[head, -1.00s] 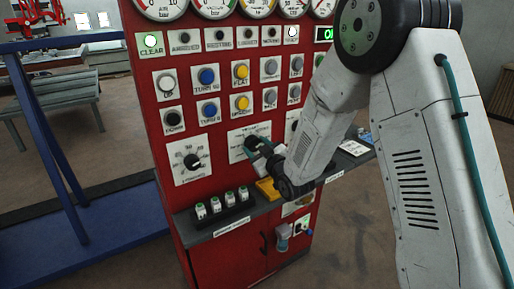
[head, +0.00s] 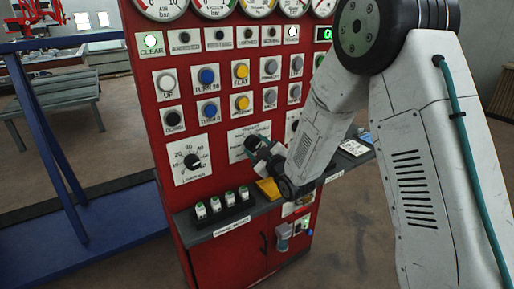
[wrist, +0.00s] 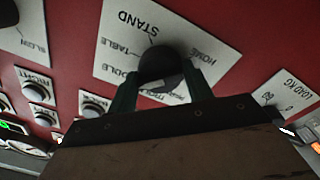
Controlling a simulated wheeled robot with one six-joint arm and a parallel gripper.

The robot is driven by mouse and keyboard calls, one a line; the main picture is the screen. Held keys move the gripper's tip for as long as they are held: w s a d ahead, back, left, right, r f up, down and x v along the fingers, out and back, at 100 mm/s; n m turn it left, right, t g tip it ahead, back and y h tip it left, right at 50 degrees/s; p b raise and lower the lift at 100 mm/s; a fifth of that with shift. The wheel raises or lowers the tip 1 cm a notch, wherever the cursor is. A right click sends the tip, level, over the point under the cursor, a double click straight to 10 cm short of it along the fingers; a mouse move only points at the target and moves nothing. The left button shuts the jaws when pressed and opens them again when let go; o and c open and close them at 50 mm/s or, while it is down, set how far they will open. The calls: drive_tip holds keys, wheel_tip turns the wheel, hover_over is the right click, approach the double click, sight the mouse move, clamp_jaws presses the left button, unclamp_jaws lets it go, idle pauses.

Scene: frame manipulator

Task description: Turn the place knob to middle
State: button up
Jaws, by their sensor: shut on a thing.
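The place knob (wrist: 163,62) is a round dark knob on a white label plate (wrist: 118,42) with words including "STAND", "TABLE" and "HOME", upside down in the wrist view. My gripper (wrist: 164,82) is shut on the knob, one green finger on each side. A pale mark at the knob's edge seems to lie toward "STAND"; the exact setting is hard to tell. In the head view my gripper (head: 258,147) reaches the plate (head: 243,136) on the red panel (head: 222,160) and hides most of the knob.
A load dial (head: 192,160) is left of the plate. Rows of buttons (head: 207,77) and gauges are above. A shelf (head: 225,222) below carries several small white-and-green items (head: 215,205) and a yellow object (head: 268,188). A blue frame (head: 50,140) stands at left.

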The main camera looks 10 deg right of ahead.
drive_tip(key=o, duration=0.9)
drive_tip(key=shift+o, duration=0.2)
drive_tip(key=shift+s, duration=0.1)
drive_tip(key=v, duration=0.7)
drive_tip(key=shift+s, duration=0.35)
drive_tip(key=shift+d, duration=0.1)
